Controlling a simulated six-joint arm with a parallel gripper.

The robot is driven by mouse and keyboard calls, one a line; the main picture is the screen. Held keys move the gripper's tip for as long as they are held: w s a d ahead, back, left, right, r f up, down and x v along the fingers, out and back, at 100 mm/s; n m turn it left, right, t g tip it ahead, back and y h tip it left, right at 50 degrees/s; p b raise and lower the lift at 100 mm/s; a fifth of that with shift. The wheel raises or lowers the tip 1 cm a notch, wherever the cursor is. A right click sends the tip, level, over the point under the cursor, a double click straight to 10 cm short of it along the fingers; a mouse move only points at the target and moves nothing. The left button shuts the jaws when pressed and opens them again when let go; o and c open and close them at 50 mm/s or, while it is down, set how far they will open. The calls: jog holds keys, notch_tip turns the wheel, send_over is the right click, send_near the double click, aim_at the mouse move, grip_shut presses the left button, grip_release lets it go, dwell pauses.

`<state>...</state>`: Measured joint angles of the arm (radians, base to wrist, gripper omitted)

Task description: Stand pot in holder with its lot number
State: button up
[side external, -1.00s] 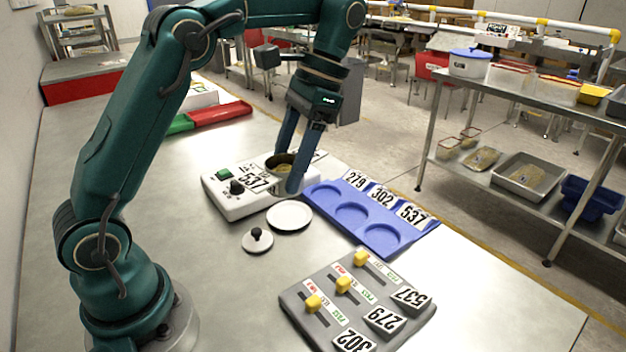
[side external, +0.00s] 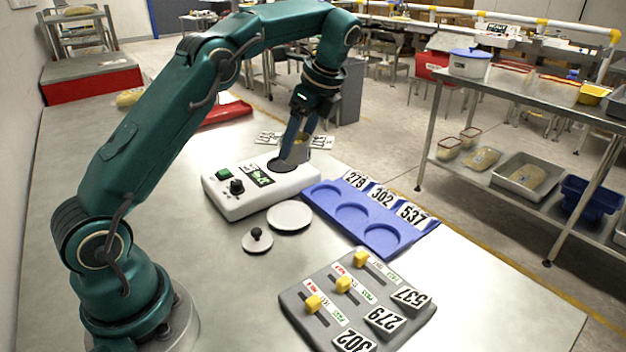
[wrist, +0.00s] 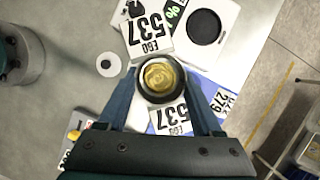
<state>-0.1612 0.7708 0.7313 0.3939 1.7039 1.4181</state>
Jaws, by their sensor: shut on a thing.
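My gripper (side external: 296,149) is shut on a small dark-rimmed pot (wrist: 160,78) with golden contents. In the side view the pot appears raised above the weigher, partly hidden by my fingers. White cards reading 537 (wrist: 148,30) stick out from the pot on two sides. The blue holder (side external: 375,239) has three round, empty recesses. Its number plates read 279 (side external: 356,179), 302 (side external: 382,194) and 537 (side external: 411,213). The holder lies right of the weigher, in front of my gripper in the side view.
The white weigher (side external: 235,203) has a black round plate, bare in the wrist view (wrist: 204,27). A white disc (side external: 289,216) and a black-knobbed lid (side external: 257,240) lie before it. A grey slider panel (side external: 330,290) with number tags is nearer. A red tray (side external: 225,112) stands behind.

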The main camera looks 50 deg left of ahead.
jog(key=s+a+f+m+t, duration=0.2)
jog(key=a+m, duration=0.4)
jog(key=a, duration=1.4)
jog(key=s+a+f, duration=0.2)
jog(key=s+a, duration=0.1)
jog(key=s+a+f+n, duration=0.1)
jog(key=s+a+f, duration=0.1)
jog(key=s+a, duration=0.2)
jog(key=s+a+f+n, duration=0.1)
jog(key=s+a+f, duration=0.1)
jog(key=s+a, duration=0.1)
jog(key=shift+s+a+f, duration=0.2)
jog(key=shift+f, duration=2.35)
jog(key=shift+f, duration=0.15)
jog(key=o, duration=1.5)
